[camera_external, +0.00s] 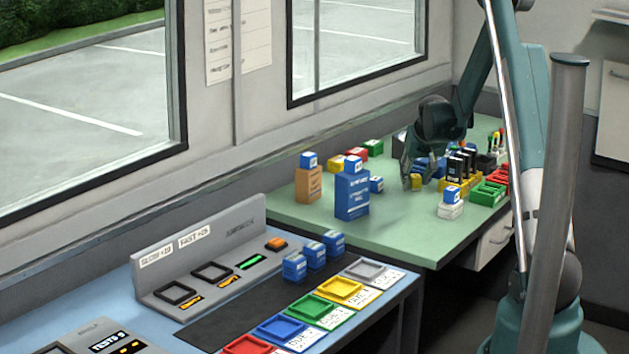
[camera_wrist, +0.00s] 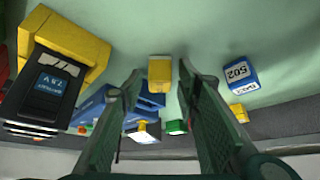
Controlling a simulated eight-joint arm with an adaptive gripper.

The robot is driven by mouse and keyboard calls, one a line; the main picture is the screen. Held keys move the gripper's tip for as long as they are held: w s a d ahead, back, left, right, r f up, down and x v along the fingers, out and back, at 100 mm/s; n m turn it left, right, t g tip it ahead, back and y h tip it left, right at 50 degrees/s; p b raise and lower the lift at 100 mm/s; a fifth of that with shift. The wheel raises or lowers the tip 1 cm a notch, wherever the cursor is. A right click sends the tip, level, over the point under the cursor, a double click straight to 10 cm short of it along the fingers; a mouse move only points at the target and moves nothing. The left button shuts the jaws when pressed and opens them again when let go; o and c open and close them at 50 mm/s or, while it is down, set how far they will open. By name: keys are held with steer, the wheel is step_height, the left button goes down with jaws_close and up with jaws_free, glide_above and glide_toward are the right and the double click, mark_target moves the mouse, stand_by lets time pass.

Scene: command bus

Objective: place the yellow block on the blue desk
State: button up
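A small yellow block (camera_external: 416,183) rests on the green table, right by my gripper (camera_external: 408,174). In the wrist view the yellow block (camera_wrist: 160,74) lies between and just beyond the two fingertips, with a gap on each side. My gripper is open, its fingers (camera_wrist: 160,70) spread and empty. The blue desk (camera_external: 100,292) stands in the foreground of the external view, apart from the green table. Another yellow block (camera_external: 335,164) lies farther left on the green table.
On the green table (camera_external: 410,228) stand a blue box (camera_external: 352,197), an orange box (camera_external: 308,184), a green crate (camera_external: 488,193) and a yellow holder with black items (camera_wrist: 85,45). A blue block (camera_wrist: 241,74) lies right of the fingers. The desk bears coloured trays (camera_external: 340,290) and blue blocks (camera_external: 294,267).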

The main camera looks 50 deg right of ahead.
steer(key=shift+r, duration=0.2)
steer(key=p+v, duration=0.2)
steer(key=v, duration=1)
steer(key=shift+p, duration=0.3)
stand_by(0.5)
